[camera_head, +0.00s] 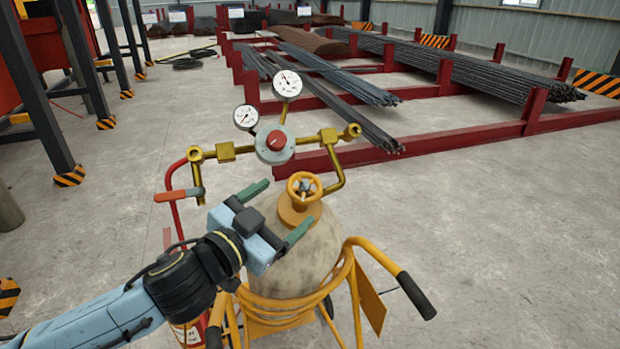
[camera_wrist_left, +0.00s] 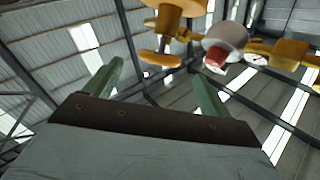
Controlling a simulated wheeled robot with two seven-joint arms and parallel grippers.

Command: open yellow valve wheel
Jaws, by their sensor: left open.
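The yellow valve wheel (camera_head: 304,187) sits on top of a pale gas cylinder (camera_head: 290,250) in the head view. My left gripper (camera_head: 284,208) is open and empty, with two green fingers spread. It is just left of the wheel, in front of the cylinder's upper part in the picture, and apart from the wheel. In the left wrist view, the wheel (camera_wrist_left: 162,58) shows edge-on at the top, above and between the green fingers (camera_wrist_left: 155,80). My right gripper is not in view.
A brass regulator (camera_head: 275,143) with two gauges and a red-handled valve stands behind the wheel. A yellow cart (camera_head: 352,275) with black-gripped handles surrounds the cylinder. Red racks with rebar bundles (camera_head: 340,75) lie behind. The floor at the right is clear.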

